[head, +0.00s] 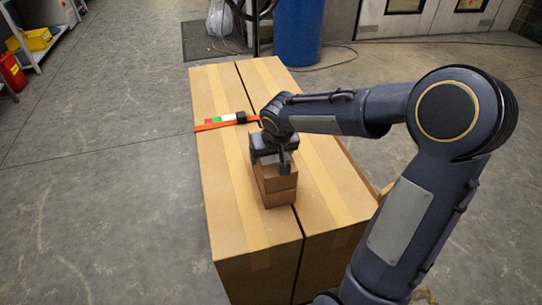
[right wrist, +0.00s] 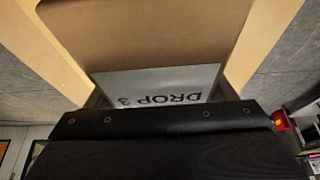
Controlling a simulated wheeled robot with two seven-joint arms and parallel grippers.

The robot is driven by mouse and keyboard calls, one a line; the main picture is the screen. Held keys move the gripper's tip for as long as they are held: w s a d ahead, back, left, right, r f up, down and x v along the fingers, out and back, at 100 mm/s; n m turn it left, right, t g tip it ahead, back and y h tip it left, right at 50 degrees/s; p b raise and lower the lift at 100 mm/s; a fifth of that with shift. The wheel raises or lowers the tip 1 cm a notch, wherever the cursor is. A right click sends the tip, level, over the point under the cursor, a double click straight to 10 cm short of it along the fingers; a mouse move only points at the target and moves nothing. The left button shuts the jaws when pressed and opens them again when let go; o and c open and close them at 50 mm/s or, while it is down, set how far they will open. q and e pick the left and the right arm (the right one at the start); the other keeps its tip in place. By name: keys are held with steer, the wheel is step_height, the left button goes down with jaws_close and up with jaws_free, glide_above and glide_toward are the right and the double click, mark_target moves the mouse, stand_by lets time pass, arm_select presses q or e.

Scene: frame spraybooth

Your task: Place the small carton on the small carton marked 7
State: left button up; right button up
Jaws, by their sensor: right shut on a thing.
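A small brown carton (head: 272,179) is in my right gripper (head: 271,158), which is shut on it from above. In the right wrist view the held carton (right wrist: 150,35) fills the middle and carries a pale label reading "DROP 3", upside down. Directly below it is another small carton (head: 280,198), standing on the big taped boxes (head: 235,215). The two line up closely, with a dark line between them; I cannot tell whether they touch. No 7 is readable on the lower carton. My left gripper is not in view.
An orange strap (head: 209,126) with a green, white and black piece lies across the boxes behind the cartons. A blue barrel (head: 298,32) stands behind. A red container (head: 12,72) and a shelf with a yellow bin (head: 38,40) are at far left. The left floor is clear.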

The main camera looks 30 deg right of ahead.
steer(key=shift+f, duration=0.15)
steer(key=shift+f, duration=0.15)
steer(key=o, duration=1.3)
steer(key=shift+s+r, duration=0.1)
steer(key=shift+r, duration=0.35)
steer(key=p+v, duration=0.1)
steer(key=v, duration=1)
steer(key=shift+s+a, duration=0.15)
steer(key=shift+s, duration=0.05)
steer(key=s+a+f+y, duration=0.2)
steer(key=s+a, duration=0.1)
steer(key=s, duration=0.6)
steer(key=s+a+f+n+t+y, duration=0.1)
steer(key=s+a+f+y, duration=0.1)
steer(key=s, duration=0.8)
steer(key=shift+s+a+f+y, duration=0.3)
steer(key=shift+a+f+y, duration=0.1)
steer(key=shift+a, duration=0.5)
